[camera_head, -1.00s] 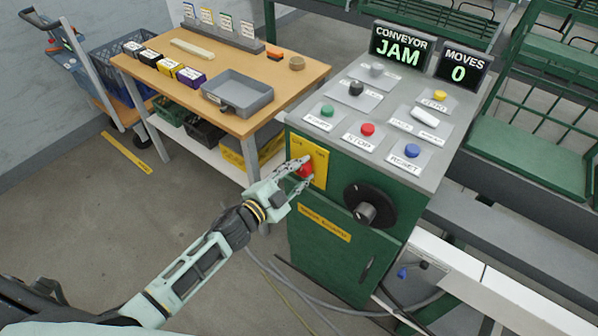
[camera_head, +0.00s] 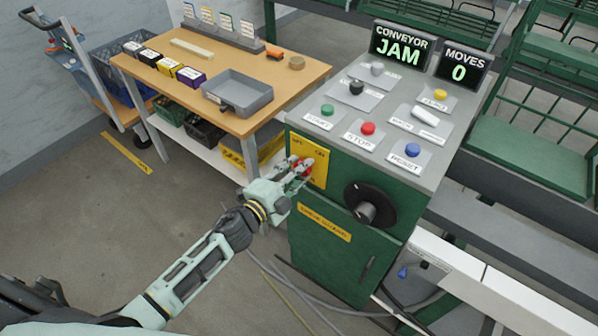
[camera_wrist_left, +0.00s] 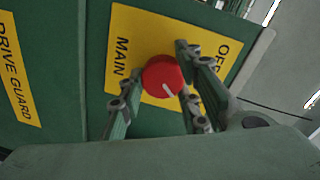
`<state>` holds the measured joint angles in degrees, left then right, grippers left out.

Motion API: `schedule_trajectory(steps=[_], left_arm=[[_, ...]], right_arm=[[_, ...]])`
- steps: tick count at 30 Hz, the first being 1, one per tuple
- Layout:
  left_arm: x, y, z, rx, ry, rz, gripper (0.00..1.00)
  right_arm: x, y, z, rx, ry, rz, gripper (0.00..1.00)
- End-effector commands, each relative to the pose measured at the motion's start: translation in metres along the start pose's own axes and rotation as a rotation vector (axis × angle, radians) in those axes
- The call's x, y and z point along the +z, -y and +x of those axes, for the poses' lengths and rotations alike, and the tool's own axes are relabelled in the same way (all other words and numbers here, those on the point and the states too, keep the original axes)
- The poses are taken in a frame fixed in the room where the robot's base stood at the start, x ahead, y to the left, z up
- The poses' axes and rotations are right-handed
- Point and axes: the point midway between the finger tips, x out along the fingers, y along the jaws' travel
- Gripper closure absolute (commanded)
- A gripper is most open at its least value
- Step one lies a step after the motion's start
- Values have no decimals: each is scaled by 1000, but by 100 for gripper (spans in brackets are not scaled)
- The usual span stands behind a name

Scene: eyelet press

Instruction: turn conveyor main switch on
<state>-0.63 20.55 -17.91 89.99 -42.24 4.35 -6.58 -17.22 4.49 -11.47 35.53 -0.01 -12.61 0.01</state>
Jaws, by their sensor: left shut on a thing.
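The main switch is a red round knob (camera_wrist_left: 162,76) with a white pointer line, on a yellow plate (camera_wrist_left: 140,40) marked MAIN and OFF. In the left wrist view its pointer line slants toward the lower right. In the head view the yellow plate (camera_head: 319,172) is on the green cabinet's front, and the fingers hide part of the knob. My left gripper (camera_head: 302,171) is shut on the knob, with one finger on each side of it in the left wrist view (camera_wrist_left: 160,88). My right gripper is not in view.
A black handwheel (camera_head: 369,207) sticks out right of the switch. Above are the grey panel's buttons, including a green one (camera_head: 327,110) and a red one (camera_head: 367,128). A display (camera_head: 402,47) reads CONVEYOR JAM. A wooden table (camera_head: 240,122) stands behind left.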

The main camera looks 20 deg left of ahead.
Motion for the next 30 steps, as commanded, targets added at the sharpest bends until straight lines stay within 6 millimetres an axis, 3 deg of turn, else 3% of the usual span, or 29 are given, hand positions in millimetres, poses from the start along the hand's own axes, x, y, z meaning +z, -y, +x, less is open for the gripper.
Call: schedule_trajectory(steps=[1, 5, 6, 10, 23, 30], left_arm=[[0, -11, -2, 17, 1, 1, 95], [0, -11, -3, 18, 1, 1, 95], [0, -11, -3, 18, 1, 1, 66], [0, -10, -2, 16, 1, 1, 55], [0, -5, -4, 8, 1, 0, 54], [0, -6, -42, 10, 2, 0, 54]], right_arm=[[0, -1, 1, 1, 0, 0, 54], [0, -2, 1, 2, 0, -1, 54], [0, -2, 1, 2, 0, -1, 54], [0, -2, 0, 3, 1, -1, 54], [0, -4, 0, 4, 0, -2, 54], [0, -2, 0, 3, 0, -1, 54]])
